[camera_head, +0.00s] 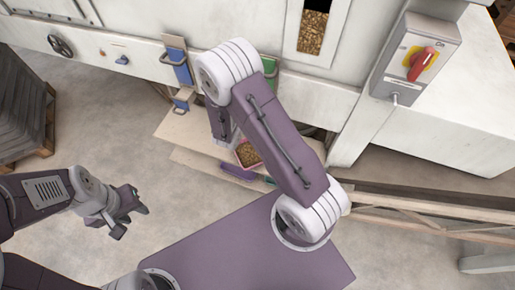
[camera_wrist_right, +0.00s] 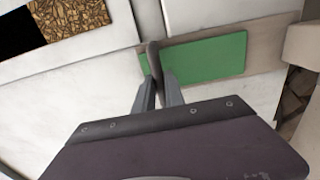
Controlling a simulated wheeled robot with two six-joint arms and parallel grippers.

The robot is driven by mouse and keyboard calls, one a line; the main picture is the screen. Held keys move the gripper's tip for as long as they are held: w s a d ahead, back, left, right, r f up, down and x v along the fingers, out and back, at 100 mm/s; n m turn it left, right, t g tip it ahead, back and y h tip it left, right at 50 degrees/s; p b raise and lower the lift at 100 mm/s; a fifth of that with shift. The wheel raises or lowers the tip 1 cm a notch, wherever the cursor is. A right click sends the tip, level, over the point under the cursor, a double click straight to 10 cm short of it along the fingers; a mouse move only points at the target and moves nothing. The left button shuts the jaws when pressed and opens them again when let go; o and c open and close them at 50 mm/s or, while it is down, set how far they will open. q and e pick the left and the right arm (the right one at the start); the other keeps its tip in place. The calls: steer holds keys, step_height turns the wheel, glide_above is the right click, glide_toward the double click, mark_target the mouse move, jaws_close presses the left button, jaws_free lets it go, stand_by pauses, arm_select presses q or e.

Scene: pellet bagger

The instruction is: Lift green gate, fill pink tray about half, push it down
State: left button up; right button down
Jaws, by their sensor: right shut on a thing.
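The green gate (camera_head: 270,66) is on the front of the white machine, partly hidden behind my right arm in the head view. In the right wrist view the green gate (camera_wrist_right: 210,56) fills the upper middle, with a dark upright handle (camera_wrist_right: 153,58) in front of it. My right gripper (camera_wrist_right: 160,88) is shut on that handle; the arm hides it in the head view. The pink tray (camera_head: 238,164) stands on the ledge below and shows brown pellets inside, but the arm covers part of it. My left gripper (camera_head: 130,214) is open and empty above the floor at left.
A blue gate (camera_head: 178,68) with a handle is left of the green one. A window (camera_head: 313,32) in the machine shows pellets. A purple-handled thing (camera_head: 238,173) lies at the ledge's front. A switch box (camera_head: 416,58) is at right. Stacked sheets (camera_head: 20,105) stand far left.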

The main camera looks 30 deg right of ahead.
stand_by(0.3)
step_height(320, 180, down, 5)
steer(key=b, duration=0.6)
steer(key=shift+f, duration=0.1)
steer(key=c, duration=1.2)
jaws_free()
steer(key=shift+r, duration=0.35)
steer(key=shift+c, duration=0.2)
steer(key=shift+a, duration=0.1)
steer(key=b+v, duration=0.1)
steer(key=v, duration=0.6)
steer(key=shift+b, duration=0.3)
